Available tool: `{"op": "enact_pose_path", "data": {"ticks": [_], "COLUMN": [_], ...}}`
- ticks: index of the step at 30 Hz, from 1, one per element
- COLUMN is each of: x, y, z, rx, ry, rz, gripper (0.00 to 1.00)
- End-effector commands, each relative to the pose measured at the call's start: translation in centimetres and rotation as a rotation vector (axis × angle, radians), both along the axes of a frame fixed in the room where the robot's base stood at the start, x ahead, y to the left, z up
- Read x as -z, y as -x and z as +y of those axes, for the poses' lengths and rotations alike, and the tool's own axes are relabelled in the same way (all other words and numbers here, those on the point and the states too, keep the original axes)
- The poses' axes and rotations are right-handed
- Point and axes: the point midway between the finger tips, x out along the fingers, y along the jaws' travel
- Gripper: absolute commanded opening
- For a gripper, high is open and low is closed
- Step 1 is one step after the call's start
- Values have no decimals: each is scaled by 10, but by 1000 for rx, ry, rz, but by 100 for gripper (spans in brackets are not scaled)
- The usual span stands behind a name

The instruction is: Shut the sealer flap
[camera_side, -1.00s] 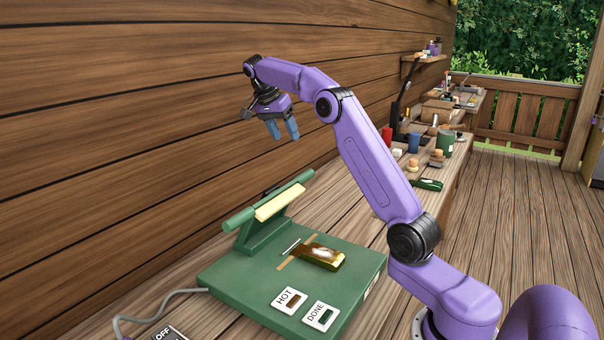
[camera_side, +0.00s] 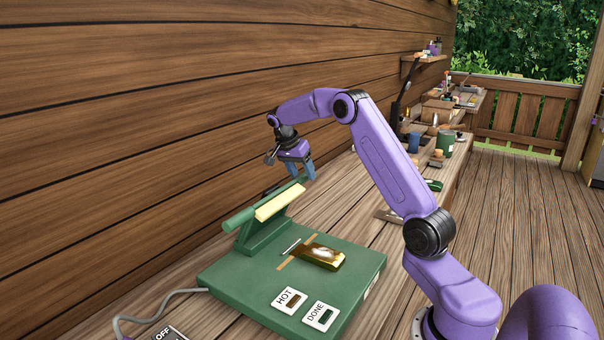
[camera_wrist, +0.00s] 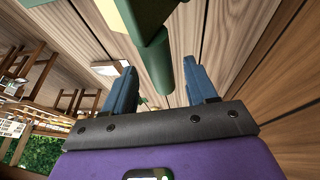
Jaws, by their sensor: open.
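The green sealer (camera_side: 253,298) sits on the wooden bench. Its flap (camera_side: 279,203), with a pale yellow bar and a green handle rod (camera_side: 240,219), stands raised at the back of the base. A gold packet (camera_side: 322,257) lies on the base in front of the flap. My gripper (camera_side: 302,177) is open, its blue fingers pointing down just above the far right end of the handle rod. In the wrist view the open fingers (camera_wrist: 163,85) are on both sides of the rod's end (camera_wrist: 155,62), with nothing held. I cannot tell if they touch the rod.
HOT (camera_side: 291,300) and DONE (camera_side: 321,316) label plates are on the sealer's front. An OFF switch box (camera_side: 170,334) and a grey cable (camera_side: 150,312) are at the lower left. The plank wall is close behind. Cups and other items stand farther right along the bench.

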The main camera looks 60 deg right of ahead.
Motion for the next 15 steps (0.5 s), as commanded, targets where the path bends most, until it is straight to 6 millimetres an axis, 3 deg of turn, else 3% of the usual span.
{"op": "enact_pose_path", "data": {"ticks": [11,15], "x": [5,5], "y": [1,1], "z": [-2,-2], "rx": [-1,-1], "ry": [0,0], "rz": [-1,-1], "gripper": [57,15]}}
